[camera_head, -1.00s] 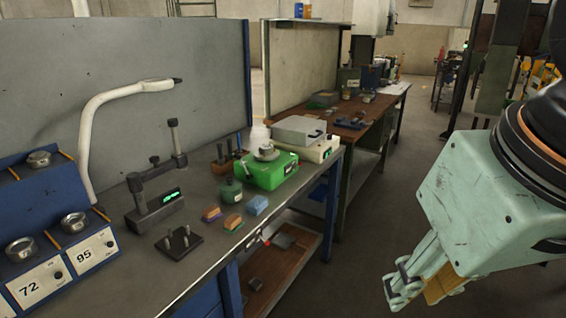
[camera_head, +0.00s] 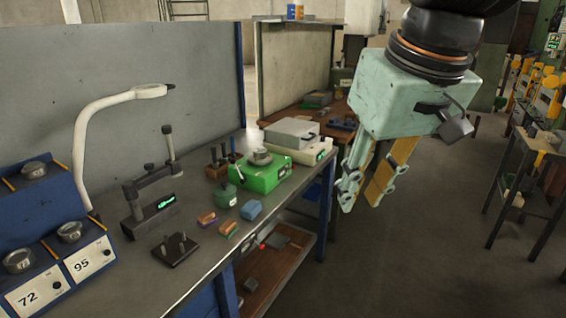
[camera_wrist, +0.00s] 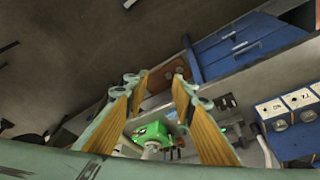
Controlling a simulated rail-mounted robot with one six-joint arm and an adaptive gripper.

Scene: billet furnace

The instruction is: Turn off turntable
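The turntable seems to be the green box (camera_head: 261,172) with a small round metal piece (camera_head: 261,156) on top, near the right end of the grey workbench. A dark display or panel shows on its front side. My gripper (camera_head: 362,193) hangs in the air to the right of the bench edge, beside the green box and apart from it. Its two fingers are spread and nothing is between them. In the wrist view the open fingers (camera_wrist: 157,85) frame the scene, and the green box (camera_wrist: 155,132) shows beyond them, lower middle.
A grey and cream device (camera_head: 300,143) stands behind the green box. A green jar (camera_head: 227,195), small coloured blocks (camera_head: 251,210) and a black stand with a green display (camera_head: 152,208) are on the bench. A white curved lamp arm (camera_head: 95,125) rises at left.

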